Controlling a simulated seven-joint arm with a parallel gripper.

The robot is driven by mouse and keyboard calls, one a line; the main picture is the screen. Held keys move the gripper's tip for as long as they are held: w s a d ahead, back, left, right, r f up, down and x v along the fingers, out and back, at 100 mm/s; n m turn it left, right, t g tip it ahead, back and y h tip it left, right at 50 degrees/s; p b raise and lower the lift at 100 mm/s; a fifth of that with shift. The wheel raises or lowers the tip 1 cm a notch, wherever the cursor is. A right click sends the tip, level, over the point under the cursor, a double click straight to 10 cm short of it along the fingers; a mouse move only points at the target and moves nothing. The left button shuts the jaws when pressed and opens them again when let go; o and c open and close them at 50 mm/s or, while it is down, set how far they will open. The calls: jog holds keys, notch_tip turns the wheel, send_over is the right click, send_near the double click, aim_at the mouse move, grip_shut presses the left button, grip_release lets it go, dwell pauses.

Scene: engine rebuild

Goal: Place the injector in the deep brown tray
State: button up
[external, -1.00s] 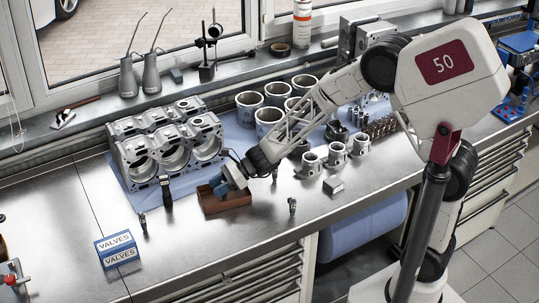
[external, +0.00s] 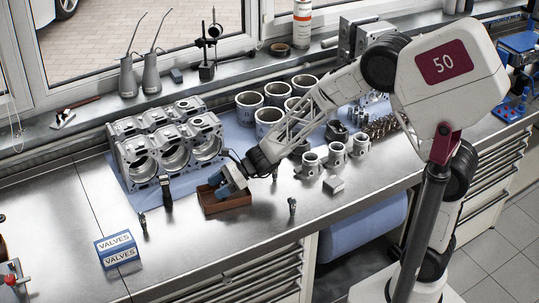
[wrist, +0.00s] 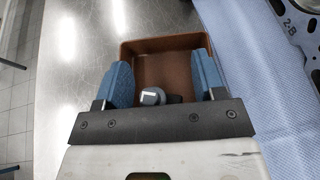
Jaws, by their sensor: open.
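The deep brown tray (external: 226,205) sits on the steel bench near the blue cloth's front edge. My gripper (external: 228,183) is over and partly within the tray's opening. In the wrist view my gripper (wrist: 162,66) has its blue fingers spread apart, with the tray (wrist: 160,47) beyond them. A grey, round-ended part (wrist: 151,96), apparently the injector, lies between the fingers near the tray's near side, with a dark piece beside it. It looks apart from both fingers. Its lower part is hidden, and the external view hides the tray's inside.
The engine block (external: 168,145) is behind left; a VALVES box (external: 117,249) is at front left. Bare bench lies in front.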

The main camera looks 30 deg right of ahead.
jog(key=v, duration=1.2)
dwell(0.9)
jog(key=s+d+r+n+h, duration=0.4)
jog(key=s+d+n, duration=0.2)
jog(key=d, duration=0.5)
jog(key=s+d+r+n+h, duration=0.4)
jog(key=s+d+n, duration=0.3)
jog(key=s+d, duration=0.4)
jog(key=s+d+r+n+h, duration=0.4)
jog(key=s+d, duration=0.5)
jog(key=d, duration=0.3)
jog(key=shift+s+r+n+t+h, duration=0.35)
jog(key=shift+n+h, duration=0.35)
jog(key=shift+n, duration=0.5)
